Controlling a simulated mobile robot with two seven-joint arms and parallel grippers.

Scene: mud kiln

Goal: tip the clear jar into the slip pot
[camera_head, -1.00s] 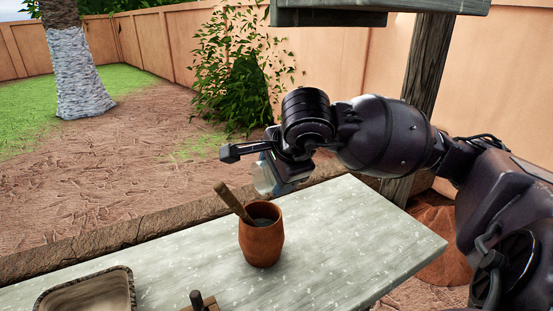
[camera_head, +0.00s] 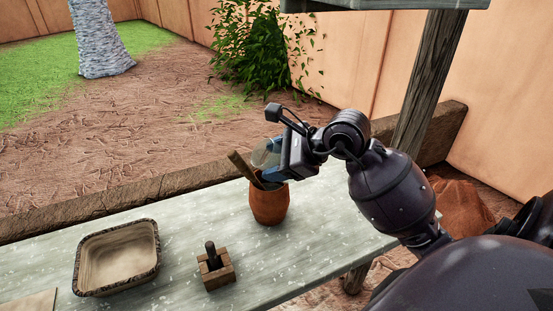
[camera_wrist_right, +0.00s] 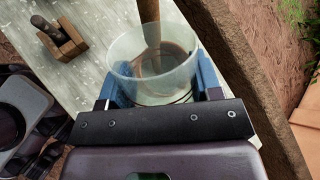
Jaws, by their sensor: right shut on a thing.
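The clear jar (camera_head: 266,154) is in my right gripper (camera_head: 278,168), tilted over the mouth of the slip pot. The slip pot (camera_head: 269,205) is a reddish-brown clay pot standing upright on the table, with a wooden stick (camera_head: 241,166) leaning out of it. In the right wrist view the jar (camera_wrist_right: 153,72) sits between the two blue fingers of my right gripper (camera_wrist_right: 160,88), and the stick (camera_wrist_right: 149,22) and brownish slip show through and beyond it. I cannot tell whether anything is inside the jar. My left gripper is not in view.
The grey-green table (camera_head: 180,240) also holds a speckle-rimmed basin (camera_head: 118,258) at left and a small wooden block with a dark peg (camera_head: 216,270) at front. A wooden post (camera_head: 428,80) stands behind my right arm.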

